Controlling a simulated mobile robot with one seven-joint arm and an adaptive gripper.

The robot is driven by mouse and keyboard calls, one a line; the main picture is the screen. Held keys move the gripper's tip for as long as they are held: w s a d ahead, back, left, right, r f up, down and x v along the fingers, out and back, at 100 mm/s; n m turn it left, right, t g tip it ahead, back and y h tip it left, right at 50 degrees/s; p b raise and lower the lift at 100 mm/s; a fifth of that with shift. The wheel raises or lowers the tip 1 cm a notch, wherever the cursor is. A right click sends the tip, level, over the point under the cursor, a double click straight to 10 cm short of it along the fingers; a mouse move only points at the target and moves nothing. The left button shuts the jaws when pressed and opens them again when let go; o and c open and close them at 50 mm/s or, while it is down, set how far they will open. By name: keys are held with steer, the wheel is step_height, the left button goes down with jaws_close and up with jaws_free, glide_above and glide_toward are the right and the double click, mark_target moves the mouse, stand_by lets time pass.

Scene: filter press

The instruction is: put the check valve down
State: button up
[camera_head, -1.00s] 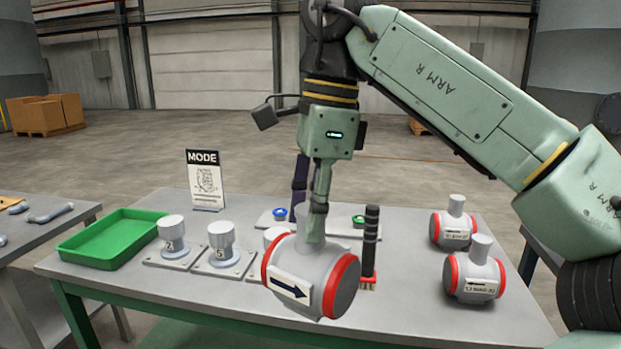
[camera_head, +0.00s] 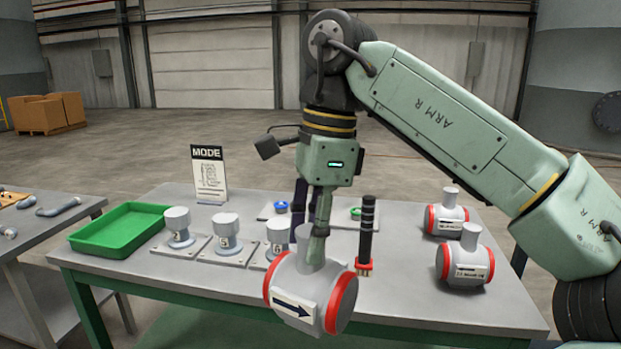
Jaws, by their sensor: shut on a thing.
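The check valve (camera_head: 325,281) is a grey cylinder with red end rings and a dark arrow label pointing right and slightly down. My gripper (camera_head: 311,228) is shut on its upper stub, coming from above. The valve hangs at the front part of the grey table (camera_head: 405,298), overlapping its front edge in the picture. I cannot tell whether it touches the tabletop. Two similar valves with red rings stand on the right of the table, one farther back (camera_head: 446,214) and one nearer (camera_head: 464,259).
A green tray (camera_head: 78,240) lies at the table's left. Several numbered pegs on plates, such as one marked 5 (camera_head: 227,229), stand beside it. A MODE sign (camera_head: 209,172) stands behind. A black-handled brush (camera_head: 367,230) stands right of the held valve. Bare tabletop lies between brush and right valves.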

steer(key=w+f+n+b, duration=0.1)
steer(key=f+n, duration=0.4)
steer(key=f, duration=1.9)
steer(key=w+f+n+g+h+b, duration=0.1)
steer(key=f+n, duration=0.4)
steer(key=f, duration=2)
steer(key=w+f+n+b, duration=0.3)
steer(key=f+n+b, duration=0.2)
steer(key=f, duration=1.9)
steer(key=shift+f+h, duration=0.25)
steer(key=shift+h, duration=0.15)
